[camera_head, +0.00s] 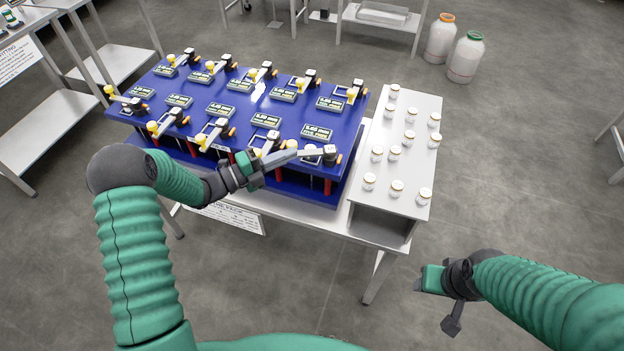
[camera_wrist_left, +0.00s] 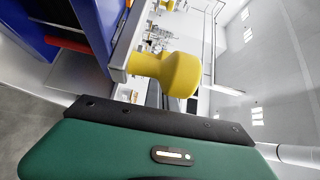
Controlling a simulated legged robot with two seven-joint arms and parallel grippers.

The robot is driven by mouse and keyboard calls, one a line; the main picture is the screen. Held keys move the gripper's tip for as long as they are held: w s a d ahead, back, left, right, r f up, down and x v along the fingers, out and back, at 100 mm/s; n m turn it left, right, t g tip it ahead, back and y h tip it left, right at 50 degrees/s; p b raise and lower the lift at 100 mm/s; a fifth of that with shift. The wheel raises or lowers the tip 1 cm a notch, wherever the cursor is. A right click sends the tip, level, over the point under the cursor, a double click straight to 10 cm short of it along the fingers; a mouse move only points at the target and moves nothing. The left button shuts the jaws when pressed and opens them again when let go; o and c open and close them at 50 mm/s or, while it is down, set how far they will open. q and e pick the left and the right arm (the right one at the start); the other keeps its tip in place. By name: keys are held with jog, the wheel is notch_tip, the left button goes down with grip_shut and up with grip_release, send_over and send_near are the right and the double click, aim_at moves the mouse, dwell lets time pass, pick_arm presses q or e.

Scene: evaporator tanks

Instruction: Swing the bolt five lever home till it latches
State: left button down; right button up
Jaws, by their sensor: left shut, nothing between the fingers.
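Bolt levers with yellow knobs stand in two rows on a blue-topped unit (camera_head: 237,103); I cannot read which is numbered five. My left gripper (camera_head: 290,154) is shut and empty, reaching across the front row to the front-right lever's dark pivot block (camera_head: 330,154). That lever's bar and knob are largely hidden by the gripper in the head view. In the left wrist view, a yellow knob (camera_wrist_left: 168,70) on a metal bar (camera_wrist_left: 127,45) sits just past the gripper's dark edge; contact is unclear. My right gripper (camera_head: 440,300) hangs low at right, away from the unit; its jaws are unclear.
A grey side stand (camera_head: 420,112) right of the unit holds several white lidded jars (camera_head: 369,181). Two large white containers (camera_head: 440,38) stand on the floor behind. Neighbouring front levers (camera_head: 213,133) stand close to my left arm. Floor at front right is open.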

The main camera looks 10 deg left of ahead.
pick_arm(q)
jog(key=shift+w+a, duration=0.2)
jog(key=shift+a, duration=0.1)
dwell(0.4)
